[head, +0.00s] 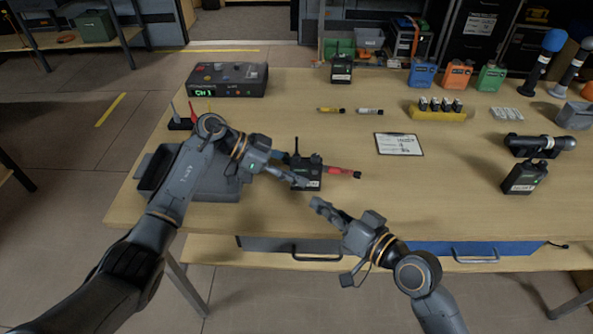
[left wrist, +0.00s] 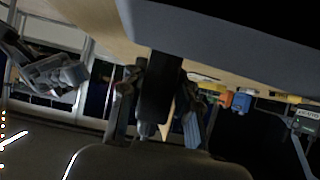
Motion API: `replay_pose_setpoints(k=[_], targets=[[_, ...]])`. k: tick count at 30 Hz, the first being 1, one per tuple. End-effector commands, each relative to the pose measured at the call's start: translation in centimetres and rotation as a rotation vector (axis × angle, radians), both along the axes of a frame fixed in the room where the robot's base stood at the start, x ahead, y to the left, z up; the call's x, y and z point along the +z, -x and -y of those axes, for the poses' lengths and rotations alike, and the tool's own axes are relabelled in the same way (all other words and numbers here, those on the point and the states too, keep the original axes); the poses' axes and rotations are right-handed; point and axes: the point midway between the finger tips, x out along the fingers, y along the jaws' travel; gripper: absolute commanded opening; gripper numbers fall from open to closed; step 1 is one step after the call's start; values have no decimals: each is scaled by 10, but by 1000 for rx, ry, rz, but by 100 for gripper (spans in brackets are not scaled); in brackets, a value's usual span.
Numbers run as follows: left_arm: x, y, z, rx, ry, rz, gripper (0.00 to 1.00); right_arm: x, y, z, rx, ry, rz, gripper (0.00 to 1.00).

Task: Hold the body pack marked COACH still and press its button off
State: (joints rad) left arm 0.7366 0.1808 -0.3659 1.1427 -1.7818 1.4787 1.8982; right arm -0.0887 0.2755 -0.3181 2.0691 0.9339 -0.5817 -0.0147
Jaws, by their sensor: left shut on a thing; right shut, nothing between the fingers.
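A black body pack (head: 309,172) with a short antenna and a pale label stands near the table's front edge in the head view; its label is too small to read surely. My left gripper (head: 293,181) is shut on this pack from the left. In the left wrist view, the fingers (left wrist: 160,105) sit on both sides of a dark body (left wrist: 157,88), the held pack. My right gripper (head: 318,203) is shut and empty, just in front and to the right of the pack, apart from it. The pack's button cannot be made out.
A grey tray (head: 215,186) is on the left beneath my left arm. Other black packs stand at the back (head: 341,72) and right (head: 525,177). A clipboard (head: 399,144) lies mid-table. Bare tabletop lies right of my right gripper.

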Motion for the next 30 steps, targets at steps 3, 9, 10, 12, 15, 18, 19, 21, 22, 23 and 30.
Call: replay_pose_setpoints(k=[3,9,10,12,15,18,19,21,22,23,30], targets=[[0,0,0,0,0,0,0,0,4,0,1,1,-1,0],[0,0,0,0,0,0,34,0,4,0,0,0,0,0],[0,0,0,0,0,0,40,0,4,0,0,0,0,0],[0,0,0,0,0,0,55,0,4,0,0,0,0,0],[0,0,0,0,0,0,59,0,4,0,0,0,0,0],[0,0,0,0,0,0,59,0,3,0,0,0,0,0],[0,0,0,0,0,0,59,0,3,0,0,0,0,0],[0,0,0,0,0,0,59,0,3,0,0,0,0,0],[1,0,-1,0,0,0,59,0,3,0,0,0,0,0],[1,0,-2,1,0,1,59,0,3,0,0,0,0,0],[18,-1,-32,3,-3,3,59,0,3,0,0,0,0,0]])
